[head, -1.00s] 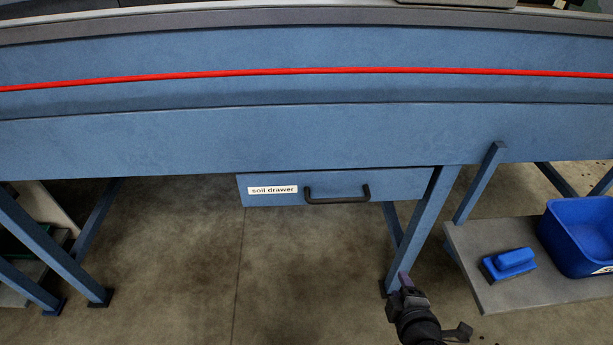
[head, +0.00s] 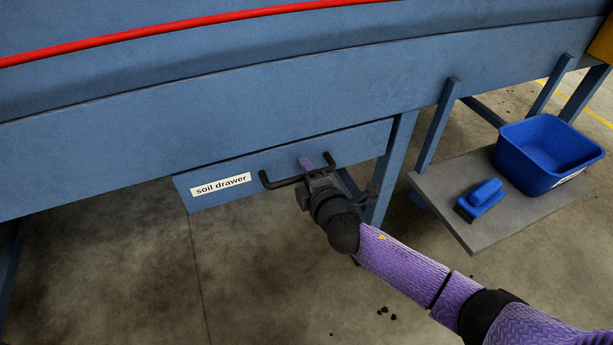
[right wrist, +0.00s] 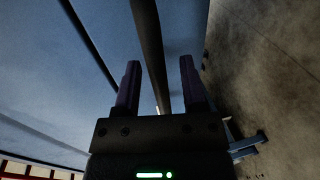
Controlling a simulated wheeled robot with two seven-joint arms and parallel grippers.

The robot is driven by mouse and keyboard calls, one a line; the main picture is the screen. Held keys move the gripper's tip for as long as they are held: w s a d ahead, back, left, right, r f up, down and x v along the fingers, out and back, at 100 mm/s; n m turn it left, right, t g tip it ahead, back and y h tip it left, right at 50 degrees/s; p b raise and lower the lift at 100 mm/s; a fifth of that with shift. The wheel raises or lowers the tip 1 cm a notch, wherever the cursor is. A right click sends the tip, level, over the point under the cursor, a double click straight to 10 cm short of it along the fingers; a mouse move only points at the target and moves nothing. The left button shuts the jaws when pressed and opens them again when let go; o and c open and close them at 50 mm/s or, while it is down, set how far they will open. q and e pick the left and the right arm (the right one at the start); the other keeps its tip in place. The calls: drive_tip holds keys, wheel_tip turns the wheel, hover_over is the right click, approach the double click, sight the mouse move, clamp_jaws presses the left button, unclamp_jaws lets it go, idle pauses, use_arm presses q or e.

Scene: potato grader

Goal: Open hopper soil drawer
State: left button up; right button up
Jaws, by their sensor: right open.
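The soil drawer (head: 210,198) is a blue box front under the blue machine, with a white label reading "soil drawer" and a black bar handle (head: 270,182). It looks shut, its front below the machine's side panel. My right gripper (head: 308,164) is at the handle's right half, coming from below right. In the right wrist view the black handle bar (right wrist: 148,45) runs between the two open purple fingers (right wrist: 158,80), nearer the left one. Whether a finger touches the bar cannot be told. My left gripper is not in view.
A grey shelf (head: 465,235) at the right holds a blue brush (head: 482,197) and a blue tub (head: 550,155). A blue leg (head: 392,170) stands just right of the drawer. The concrete floor below and in front of the drawer is mostly clear.

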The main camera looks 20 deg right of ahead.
clamp_jaws()
idle(0.9)
idle(0.4)
